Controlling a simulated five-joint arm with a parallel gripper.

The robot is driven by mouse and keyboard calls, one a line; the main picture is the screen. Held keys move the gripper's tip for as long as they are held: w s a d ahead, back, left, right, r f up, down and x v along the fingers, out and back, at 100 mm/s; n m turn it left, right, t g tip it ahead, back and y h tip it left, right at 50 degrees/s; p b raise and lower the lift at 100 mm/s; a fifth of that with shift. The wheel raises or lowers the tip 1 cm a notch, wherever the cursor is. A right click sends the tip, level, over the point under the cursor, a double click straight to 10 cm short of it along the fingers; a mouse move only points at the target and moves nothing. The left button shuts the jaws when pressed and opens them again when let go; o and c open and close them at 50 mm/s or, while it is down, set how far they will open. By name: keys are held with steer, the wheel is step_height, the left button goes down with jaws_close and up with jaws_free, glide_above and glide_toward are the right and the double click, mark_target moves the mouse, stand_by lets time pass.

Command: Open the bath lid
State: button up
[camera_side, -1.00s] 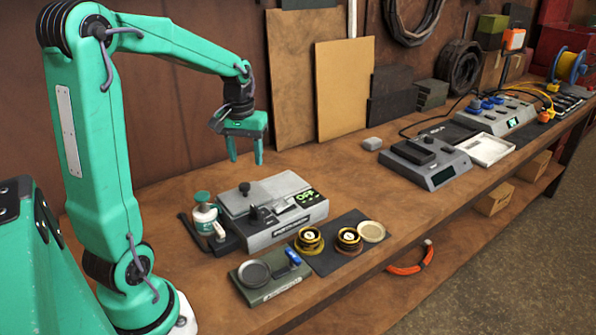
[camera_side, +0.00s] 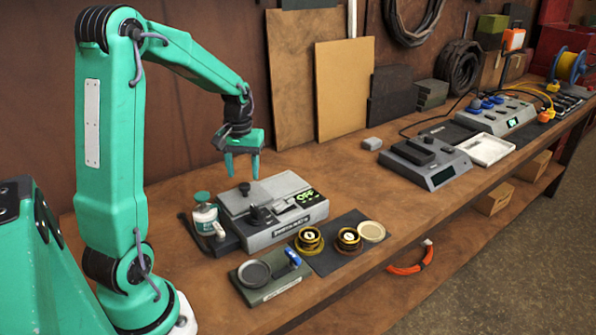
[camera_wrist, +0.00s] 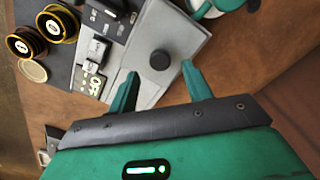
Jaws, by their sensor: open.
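The bath (camera_side: 285,232) is a grey box on the bench with a green-lit display reading OFF. Its lid (camera_side: 237,203) is a flat grey plate lying closed on top, with a dark round knob (camera_side: 258,215). In the wrist view the lid (camera_wrist: 178,32) and knob (camera_wrist: 159,60) show below my gripper. My gripper (camera_side: 242,176) is open and empty above the lid, pointing down. In the wrist view the fingertips (camera_wrist: 158,68) appear on either side of the knob, but the side view shows them above it, not touching.
Two brass-rimmed black pots (camera_side: 309,240) and a pale disc (camera_side: 372,231) sit on a dark mat in front. A small green-grey device with a round pan (camera_side: 268,278) is at the front edge.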

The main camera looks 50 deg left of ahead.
mark_target(244, 185)
steer(key=shift+f, duration=1.9)
